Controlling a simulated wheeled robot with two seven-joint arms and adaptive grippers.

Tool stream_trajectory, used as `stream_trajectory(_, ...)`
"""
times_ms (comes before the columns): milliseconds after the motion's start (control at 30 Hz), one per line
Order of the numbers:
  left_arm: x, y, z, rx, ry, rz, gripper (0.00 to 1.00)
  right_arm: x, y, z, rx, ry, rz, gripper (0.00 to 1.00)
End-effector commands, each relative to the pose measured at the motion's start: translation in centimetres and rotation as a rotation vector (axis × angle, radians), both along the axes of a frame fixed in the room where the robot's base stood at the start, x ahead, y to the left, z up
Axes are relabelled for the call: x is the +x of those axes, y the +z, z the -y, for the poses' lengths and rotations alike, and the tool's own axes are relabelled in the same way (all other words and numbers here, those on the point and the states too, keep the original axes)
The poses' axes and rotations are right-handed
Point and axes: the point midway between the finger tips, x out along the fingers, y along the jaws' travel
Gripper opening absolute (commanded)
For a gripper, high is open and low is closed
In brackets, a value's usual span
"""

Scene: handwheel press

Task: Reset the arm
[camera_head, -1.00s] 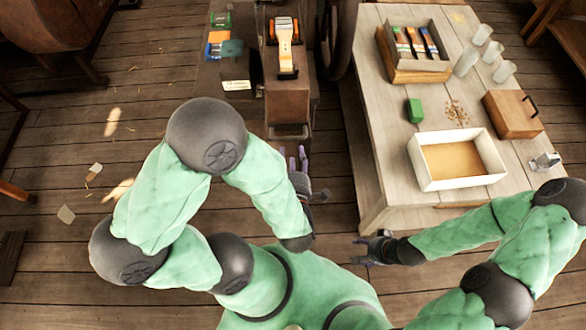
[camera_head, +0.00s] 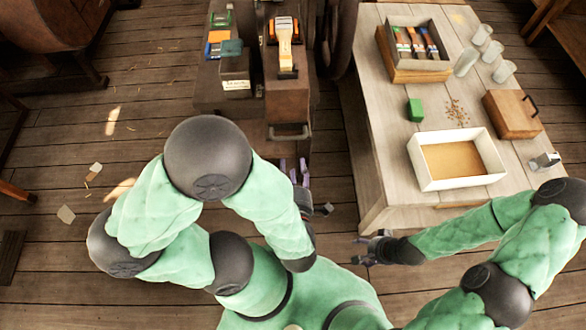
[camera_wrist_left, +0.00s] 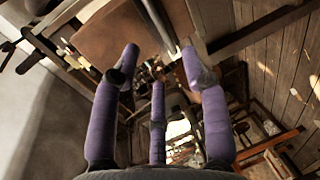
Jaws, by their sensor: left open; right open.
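My left gripper (camera_head: 295,172) is in front of the press bench, low in the middle of the head view, with its purple fingers pointing toward the bench. It is open and holds nothing. Its spread purple fingers also show in the left wrist view (camera_wrist_left: 158,90), with nothing between them. My right gripper (camera_head: 368,250) is open and empty, near the table's front left corner. My left arm is bent, with its elbow raised at the left.
The press bench (camera_head: 288,100) has a metal handle (camera_head: 288,132) on its front, and a dark wheel (camera_head: 336,40) stands beside it. The pale wooden table (camera_head: 390,170) at right carries a white box (camera_head: 460,182), a green block (camera_head: 415,110), a wooden box (camera_head: 512,113) and several glasses. Open floor lies at left.

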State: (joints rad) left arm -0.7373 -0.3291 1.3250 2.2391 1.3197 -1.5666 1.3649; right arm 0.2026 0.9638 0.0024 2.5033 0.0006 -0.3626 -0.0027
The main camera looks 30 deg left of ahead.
Motion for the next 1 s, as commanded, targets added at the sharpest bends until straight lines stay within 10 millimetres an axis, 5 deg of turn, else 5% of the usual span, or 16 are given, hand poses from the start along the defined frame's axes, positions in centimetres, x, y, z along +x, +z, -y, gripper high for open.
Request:
stream_trajectory(533, 1.2, -1.2, 0.7, 0.031, -0.053, -0.103, 0.45, 0.0, 0.1, 0.0, 0.0, 0.0, 0.0, 0.67)
stream_trajectory(1000, 5.5, -11.0, 5.6, 0.221, -0.558, -0.704, 0.45, 0.0, 0.3, 0.0, 0.0, 0.0, 0.0, 0.67)
